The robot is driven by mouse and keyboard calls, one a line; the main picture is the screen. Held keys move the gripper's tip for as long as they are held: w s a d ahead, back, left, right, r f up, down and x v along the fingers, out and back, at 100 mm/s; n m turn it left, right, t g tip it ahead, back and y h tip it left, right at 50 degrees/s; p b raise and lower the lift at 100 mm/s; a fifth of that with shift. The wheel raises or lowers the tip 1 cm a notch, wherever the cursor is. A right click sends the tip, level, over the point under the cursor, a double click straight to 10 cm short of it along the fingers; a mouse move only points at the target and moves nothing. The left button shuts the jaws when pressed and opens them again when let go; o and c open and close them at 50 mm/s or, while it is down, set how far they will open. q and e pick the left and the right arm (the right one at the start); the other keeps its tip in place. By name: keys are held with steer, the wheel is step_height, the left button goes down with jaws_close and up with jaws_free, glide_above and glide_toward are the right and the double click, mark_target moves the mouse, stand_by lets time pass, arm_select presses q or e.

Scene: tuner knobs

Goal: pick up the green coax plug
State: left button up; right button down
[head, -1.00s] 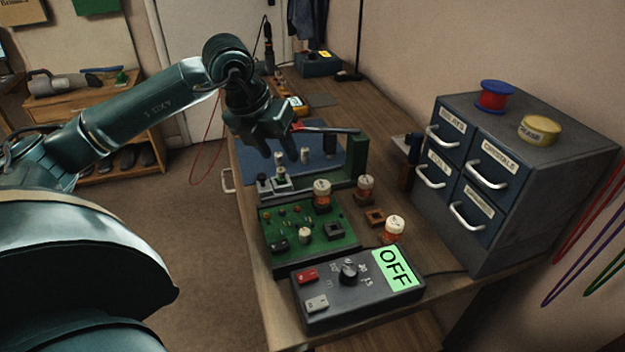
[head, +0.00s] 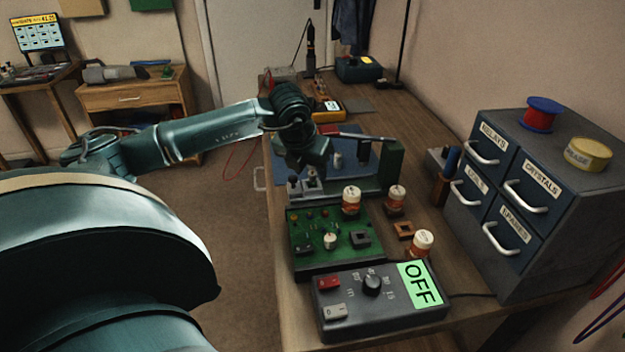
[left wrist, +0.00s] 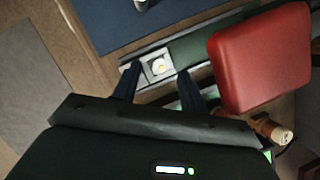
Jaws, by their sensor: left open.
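I cannot make out a green coax plug for certain in either view. My left gripper (head: 309,166) is low over the bench, just behind the green circuit board (head: 328,242). In the left wrist view my left gripper (left wrist: 159,70) is open, its two dark fingers on either side of a small silver block (left wrist: 158,66) with a round, pale-centred fitting. I cannot tell whether the fingers touch it. A small silver cylindrical piece (head: 337,159) stands on the blue mat (head: 362,167) behind the gripper. My right gripper is not in view.
A red pad (left wrist: 259,58) is close to the fingers in the left wrist view. Orange-and-white tubes (head: 396,199) stand near the board. A dark box with an OFF display (head: 421,284) is in front. A drawer cabinet (head: 517,190) stands at right.

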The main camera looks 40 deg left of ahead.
arm_select(q)
steer(key=shift+x, duration=1.15)
steer(key=shift+r, duration=0.1)
jaws_close()
